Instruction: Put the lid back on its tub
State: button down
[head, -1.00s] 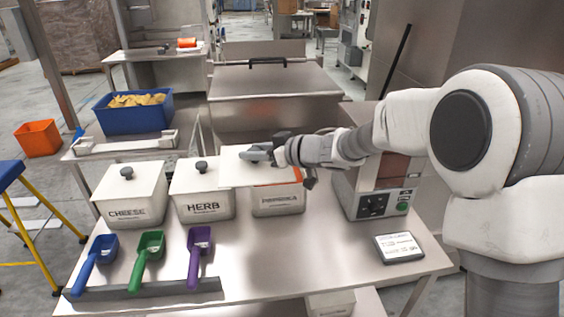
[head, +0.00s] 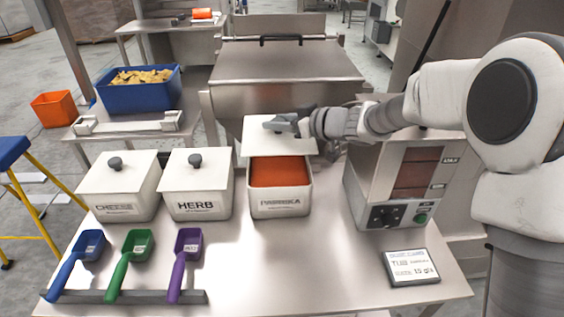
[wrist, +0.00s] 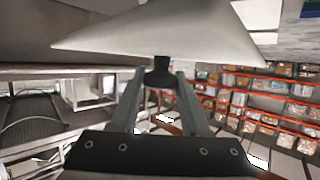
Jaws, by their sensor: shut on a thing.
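The paprika tub (head: 279,203) is a white box on the steel table, open at the front, with orange-red powder (head: 280,172) showing inside. Its white lid (head: 262,140) is held above and behind the opening, over the tub's back part. My gripper (head: 287,124) is shut on the lid's dark knob. In the wrist view the gripper's two fingers (wrist: 162,88) pinch the knob (wrist: 160,73), and the pale lid (wrist: 160,35) spreads across the top of the picture. Whether the lid touches the tub's back rim cannot be told.
The lidded herb tub (head: 197,196) and cheese tub (head: 119,198) stand to the left. Blue (head: 77,262), green (head: 131,262) and purple (head: 185,258) scoops lie in front.

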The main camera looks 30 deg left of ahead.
notch_tip(320, 180, down, 10)
jog(key=b, duration=0.3)
jog(key=shift+r, duration=0.15)
jog(key=shift+f, duration=0.2)
jog(key=shift+c, duration=2)
grip_release()
jog(key=shift+r, duration=0.1)
jog(key=p+v, duration=0.2)
jog(key=v, duration=1)
jog(key=shift+s, duration=0.2)
